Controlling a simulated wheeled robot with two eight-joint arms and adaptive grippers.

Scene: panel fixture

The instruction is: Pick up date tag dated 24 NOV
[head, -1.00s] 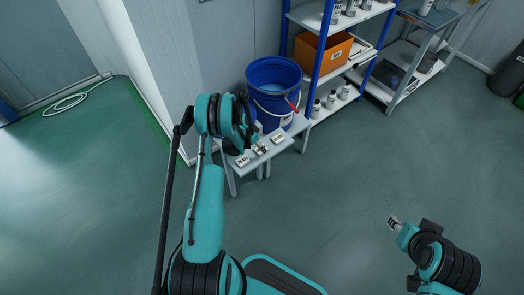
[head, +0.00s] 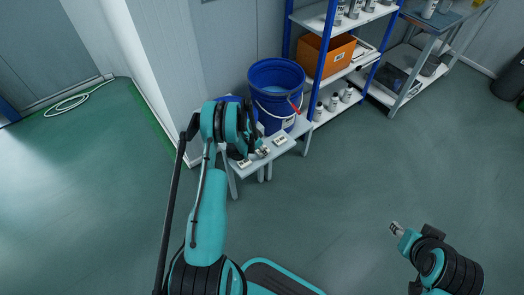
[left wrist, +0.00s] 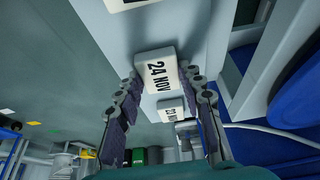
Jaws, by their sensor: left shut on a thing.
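The white date tag reading 24 NOV (left wrist: 158,72) sits between the fingers of my left gripper (left wrist: 163,84) in the left wrist view, and the gripper is shut on it. A second white date tag (left wrist: 170,109) shows just beyond it, its print partly hidden. In the head view my left gripper (head: 252,151) is low over the small grey bench, where white tags (head: 280,140) lie in a row. The wrist hides part of the bench. My right gripper (head: 395,228) is over open floor at the lower right, too small to tell its state.
A blue bucket (head: 276,84) with a white handle stands on the bench behind the tags. A blue-and-white shelf rack (head: 318,72) with an orange bin (head: 327,56) and several containers is to its right. Open green floor (head: 330,190) lies in front.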

